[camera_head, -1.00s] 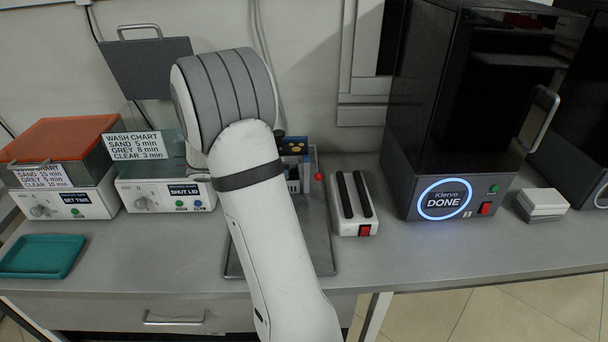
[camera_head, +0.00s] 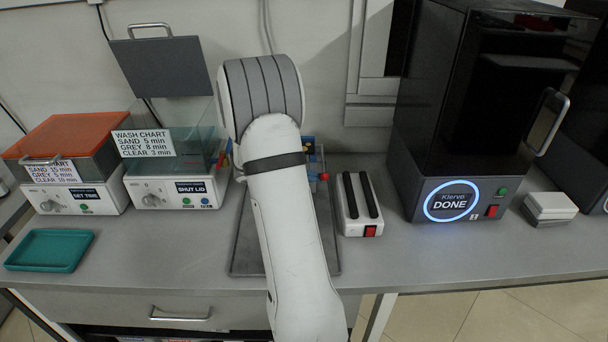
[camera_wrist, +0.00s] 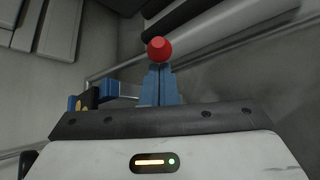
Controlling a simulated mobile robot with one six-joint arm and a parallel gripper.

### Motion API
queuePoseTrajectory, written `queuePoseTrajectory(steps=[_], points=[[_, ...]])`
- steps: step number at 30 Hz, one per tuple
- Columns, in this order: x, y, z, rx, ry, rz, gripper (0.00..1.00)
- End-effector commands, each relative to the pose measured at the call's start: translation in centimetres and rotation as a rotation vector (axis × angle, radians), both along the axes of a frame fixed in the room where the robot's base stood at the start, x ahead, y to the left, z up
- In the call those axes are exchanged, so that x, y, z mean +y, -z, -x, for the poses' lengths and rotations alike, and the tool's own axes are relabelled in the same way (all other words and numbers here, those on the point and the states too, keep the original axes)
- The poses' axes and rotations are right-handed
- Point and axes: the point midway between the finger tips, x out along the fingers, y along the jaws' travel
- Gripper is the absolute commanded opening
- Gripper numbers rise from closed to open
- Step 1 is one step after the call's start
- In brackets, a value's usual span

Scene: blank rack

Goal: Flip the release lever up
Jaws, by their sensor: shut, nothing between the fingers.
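The release lever shows as a red ball knob (camera_wrist: 159,49) in the wrist view, right at the tips of my gripper (camera_wrist: 160,68). The two blue fingers are shut together with nothing between them. Whether they touch the knob or sit just in front of it, I cannot tell.
Left are two wash units (camera_head: 175,195) (camera_head: 75,200) and a teal tray (camera_head: 50,250).

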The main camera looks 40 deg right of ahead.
Motion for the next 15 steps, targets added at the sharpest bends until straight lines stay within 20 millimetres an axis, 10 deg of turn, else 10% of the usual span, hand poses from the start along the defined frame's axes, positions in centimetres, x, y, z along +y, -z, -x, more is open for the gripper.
queuePoseTrajectory(steps=[15], points=[[-0.9,0.3,0.3,-0.001,0.003,-0.001,0.00]])
